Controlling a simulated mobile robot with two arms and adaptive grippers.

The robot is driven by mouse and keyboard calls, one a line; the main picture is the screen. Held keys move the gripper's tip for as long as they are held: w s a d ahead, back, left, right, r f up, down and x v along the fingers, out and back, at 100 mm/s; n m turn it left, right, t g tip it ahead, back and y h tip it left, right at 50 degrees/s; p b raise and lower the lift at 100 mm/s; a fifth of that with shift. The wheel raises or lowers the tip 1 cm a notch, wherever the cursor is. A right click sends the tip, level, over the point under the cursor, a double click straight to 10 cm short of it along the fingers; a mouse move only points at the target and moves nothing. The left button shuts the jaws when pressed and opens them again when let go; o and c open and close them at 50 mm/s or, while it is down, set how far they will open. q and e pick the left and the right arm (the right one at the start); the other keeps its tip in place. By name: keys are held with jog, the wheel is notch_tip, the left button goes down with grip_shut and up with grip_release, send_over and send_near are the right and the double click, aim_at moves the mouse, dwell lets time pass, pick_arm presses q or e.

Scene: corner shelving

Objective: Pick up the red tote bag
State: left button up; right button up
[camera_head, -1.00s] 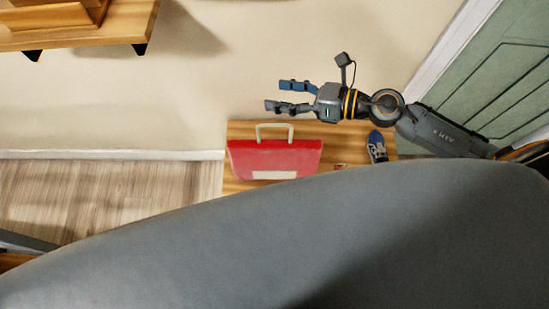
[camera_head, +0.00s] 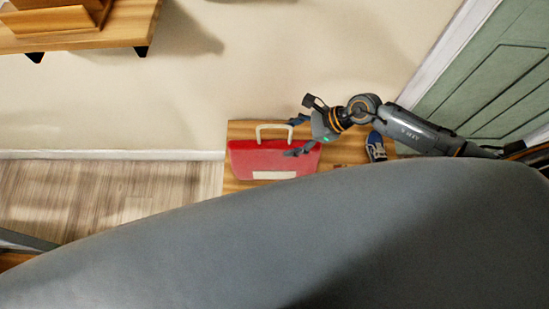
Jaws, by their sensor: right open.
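The red tote bag (camera_head: 262,160) stands on a wooden bench against the wall. It has a pale looped handle (camera_head: 273,127) on top and a cream patch low on its front. My right gripper (camera_head: 291,136) is open at the upper right part of the bag. One finger shows just right of the handle and the other overlaps the bag's upper right front. I cannot tell whether either touches the bag. My left gripper is not in view.
The wooden bench (camera_head: 238,131) carries the bag and a dark blue shoe (camera_head: 376,147) to its right. A wooden wall shelf (camera_head: 125,30) is at the upper left. A green door (camera_head: 490,85) is at the right. My own grey body fills the lower part.

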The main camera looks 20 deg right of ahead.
aim_at(286, 143)
jog(key=shift+d+f+p+x, duration=0.15)
jog(key=shift+p+x, duration=0.05)
jog(key=shift+x, duration=1.1)
jog(key=shift+d+f+p+x, duration=0.15)
jog(key=shift+p+x, duration=0.05)
jog(key=shift+x, duration=1.15)
jog(key=shift+s, duration=0.2)
grip_shut()
